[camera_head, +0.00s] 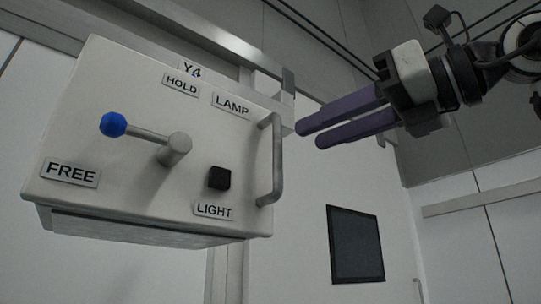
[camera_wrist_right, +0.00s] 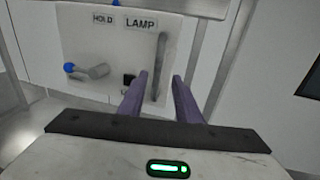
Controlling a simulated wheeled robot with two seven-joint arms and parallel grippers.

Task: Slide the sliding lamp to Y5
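The sliding lamp is a white box (camera_head: 85,120) hanging from a rail, with labels HOLD, LAMP, FREE and LIGHT. A lever with a blue knob (camera_head: 113,124) points left, between HOLD and FREE. A grey vertical handle (camera_head: 277,160) is on the box's right side. A black LIGHT button (camera_head: 219,178) is below. A partly hidden Y4 tag (camera_head: 190,69) shows above the box. My right gripper (camera_head: 305,134) has purple fingers, spread with a gap, just right of the handle and apparently empty. The right wrist view shows the handle (camera_wrist_right: 161,68) ahead of the fingers (camera_wrist_right: 160,80). My left gripper is not in view.
A grey rail (camera_head: 225,45) runs along the wall above the box. A dark panel (camera_head: 355,244) is on the wall at lower right. Thin cables cross the top. The space below the right gripper looks clear.

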